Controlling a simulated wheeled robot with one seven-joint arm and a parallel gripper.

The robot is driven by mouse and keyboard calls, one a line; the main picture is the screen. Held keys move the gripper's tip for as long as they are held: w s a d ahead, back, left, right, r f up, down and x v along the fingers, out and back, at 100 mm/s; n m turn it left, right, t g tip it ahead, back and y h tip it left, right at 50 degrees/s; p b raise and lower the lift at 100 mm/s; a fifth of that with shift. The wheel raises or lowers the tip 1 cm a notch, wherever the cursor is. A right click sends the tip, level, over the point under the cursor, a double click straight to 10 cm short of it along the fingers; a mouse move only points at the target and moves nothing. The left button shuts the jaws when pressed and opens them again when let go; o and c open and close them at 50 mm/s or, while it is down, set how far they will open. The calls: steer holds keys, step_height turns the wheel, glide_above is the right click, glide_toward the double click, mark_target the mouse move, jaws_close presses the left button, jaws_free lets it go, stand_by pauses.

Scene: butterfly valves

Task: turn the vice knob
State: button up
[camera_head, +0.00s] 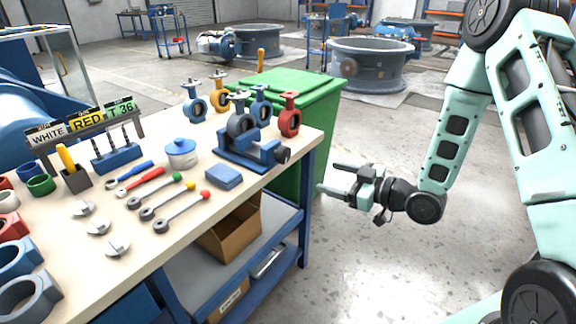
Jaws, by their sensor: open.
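The blue vice (250,150) stands near the right end of the workbench and has a grey valve body (240,118) in it. The vice knob (283,155) is a dark round piece on the vice's right end, close to the bench edge. My gripper (328,178) is open and empty. It hangs in the air to the right of the bench, apart from the knob, with its fingers pointing left towards the bench.
Red (289,117), blue and yellow valves stand behind the vice. A blue block (224,176) and several wrenches lie on the bench (190,222). A green bin (318,100) stands behind the bench end. The floor (360,270) around my gripper is clear.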

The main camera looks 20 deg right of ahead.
steer(key=d+t, duration=0.1)
steer(key=d, duration=0.1)
steer(key=p, duration=0.1)
glide_toward(287, 156)
steer(key=shift+y, duration=0.3)
steer(key=x, duration=0.9)
steer(key=shift+w+a+f, duration=0.1)
steer(key=shift+w+a, duration=0.1)
steer(key=shift+w, duration=0.2)
steer(key=c, duration=1)
steer(key=shift+m, duration=0.4)
